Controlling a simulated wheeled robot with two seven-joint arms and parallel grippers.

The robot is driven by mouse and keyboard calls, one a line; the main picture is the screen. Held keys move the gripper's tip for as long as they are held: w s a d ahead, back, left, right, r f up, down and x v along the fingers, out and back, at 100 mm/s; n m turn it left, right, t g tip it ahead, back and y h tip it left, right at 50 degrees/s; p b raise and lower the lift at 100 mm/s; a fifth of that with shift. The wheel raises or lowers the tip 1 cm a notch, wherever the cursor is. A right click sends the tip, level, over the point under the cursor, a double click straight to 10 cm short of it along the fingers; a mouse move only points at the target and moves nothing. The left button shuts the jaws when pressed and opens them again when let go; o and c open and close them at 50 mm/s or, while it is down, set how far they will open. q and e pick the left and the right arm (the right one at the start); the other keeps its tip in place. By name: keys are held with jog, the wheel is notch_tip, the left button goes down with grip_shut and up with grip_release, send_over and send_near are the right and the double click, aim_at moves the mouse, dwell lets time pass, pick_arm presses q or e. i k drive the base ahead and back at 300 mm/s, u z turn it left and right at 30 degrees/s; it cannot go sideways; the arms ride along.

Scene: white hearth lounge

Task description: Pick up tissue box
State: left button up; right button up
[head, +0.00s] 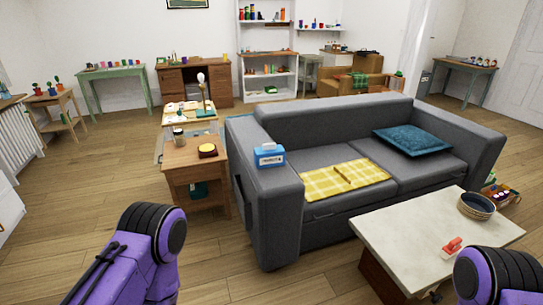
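The tissue box (269,156) is blue and white and sits on the left armrest of the grey sofa (330,120). Nothing is touching it from my side. My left arm, purple with a black joint, shows at the bottom left, short of the sofa. A part of my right arm shows at the bottom right corner, by the low table. Neither gripper is in the picture.
A wooden side table (192,157) stands left of the sofa. A low white-topped table (420,240) with a bowl (476,206) and a small red object (452,247) stands at the front right. A yellow checked cloth (344,179) and a teal cushion (413,139) lie on the sofa. Wooden floor is clear in front left.

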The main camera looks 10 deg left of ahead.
aim_at(272, 155)
jog(key=z, duration=0.2)
jog(key=i, duration=1.45)
jog(key=u, duration=0.1)
